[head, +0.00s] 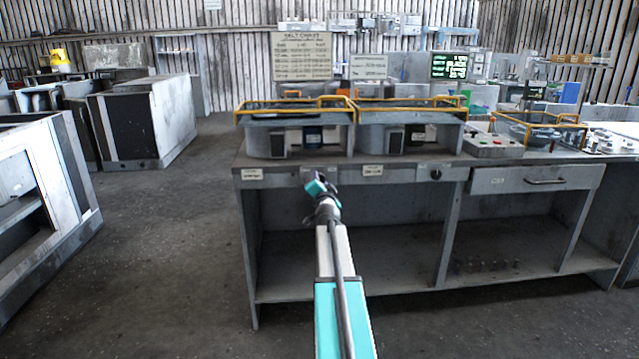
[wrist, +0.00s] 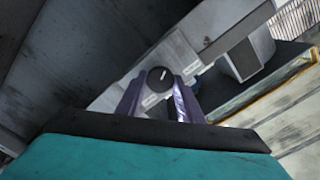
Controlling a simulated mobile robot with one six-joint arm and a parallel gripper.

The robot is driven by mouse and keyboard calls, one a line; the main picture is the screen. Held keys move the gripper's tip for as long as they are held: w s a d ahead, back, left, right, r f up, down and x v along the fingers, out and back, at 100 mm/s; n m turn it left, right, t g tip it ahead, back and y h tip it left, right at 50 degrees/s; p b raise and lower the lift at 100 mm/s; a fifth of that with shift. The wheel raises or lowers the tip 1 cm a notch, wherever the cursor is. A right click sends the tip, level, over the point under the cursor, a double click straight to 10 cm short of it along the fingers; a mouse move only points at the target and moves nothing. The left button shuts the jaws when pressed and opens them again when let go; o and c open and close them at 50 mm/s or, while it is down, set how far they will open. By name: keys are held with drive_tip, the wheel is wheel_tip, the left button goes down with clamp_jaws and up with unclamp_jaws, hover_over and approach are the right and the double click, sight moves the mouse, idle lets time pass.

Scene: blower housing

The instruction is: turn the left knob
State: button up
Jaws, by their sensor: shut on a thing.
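The left knob (wrist: 160,76) is a round dark knob with a white pointer line, seen in the wrist view. It sits on a light plate on the bench's front edge. My gripper (wrist: 160,83) has a finger on each side of it and is shut on it. The pointer line stands nearly upright in that view, leaning slightly right. In the head view my gripper (head: 318,187) is at the front edge of the bench and hides the left knob. A second dark knob (head: 436,174) shows farther right on the same edge.
The bench (head: 350,158) carries two grey housings with yellow rails (head: 405,101) above the knobs. A drawer with a handle (head: 536,180) is to the right. The shelf space below is mostly empty. Open floor (head: 180,250) lies to the left.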

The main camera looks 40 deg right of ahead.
drive_tip(key=o, duration=1.1)
drive_tip(key=shift+c, duration=0.2)
drive_tip(key=v, duration=1.3)
drive_tip(key=shift+s+a, duration=0.25)
